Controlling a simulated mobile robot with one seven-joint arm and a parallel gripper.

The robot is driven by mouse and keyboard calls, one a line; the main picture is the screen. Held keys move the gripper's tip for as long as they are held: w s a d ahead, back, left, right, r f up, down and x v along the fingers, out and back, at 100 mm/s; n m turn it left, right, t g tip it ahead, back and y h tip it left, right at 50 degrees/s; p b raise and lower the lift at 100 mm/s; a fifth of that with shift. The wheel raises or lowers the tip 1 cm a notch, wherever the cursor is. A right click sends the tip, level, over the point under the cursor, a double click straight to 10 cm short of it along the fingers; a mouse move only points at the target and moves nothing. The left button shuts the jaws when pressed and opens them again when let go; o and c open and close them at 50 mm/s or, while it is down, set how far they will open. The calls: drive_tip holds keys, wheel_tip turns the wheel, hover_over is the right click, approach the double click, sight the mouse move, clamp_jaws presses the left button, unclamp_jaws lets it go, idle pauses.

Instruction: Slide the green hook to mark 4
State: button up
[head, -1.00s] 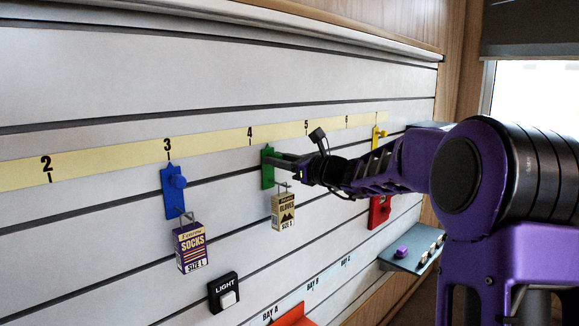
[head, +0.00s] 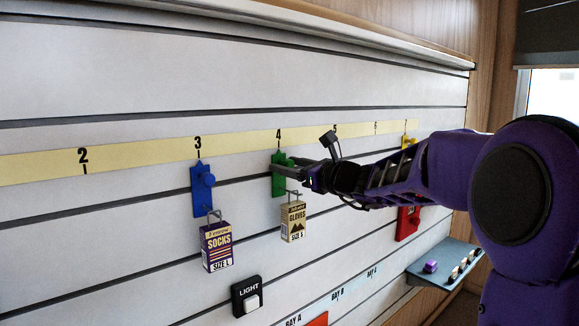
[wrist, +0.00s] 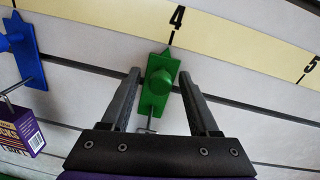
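The green hook (head: 279,185) sits on the slatted wall just under the yellow strip (head: 235,145). Its pointed top lines up with the tick of mark 4 (head: 278,135), which also shows in the wrist view (wrist: 177,16). A gloves box (head: 293,222) hangs from the hook. My gripper (wrist: 160,72) is open, with one finger on each side of the hook's round green knob (wrist: 160,82). Gaps show between the fingers and the knob; the right finger is close to the plate's edge, and I cannot tell whether it touches. The hook's lower part is partly hidden in the wrist view.
A blue hook (head: 203,187) with a socks box (head: 216,247) is at mark 3, left of my gripper. A red hook (head: 408,223) and a yellow hook (head: 409,140) are farther right. A light switch (head: 246,296) is below. The strip between marks 3 and 4 is clear.

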drive_tip(key=shift+d, duration=0.1)
drive_tip(key=v, duration=1.2)
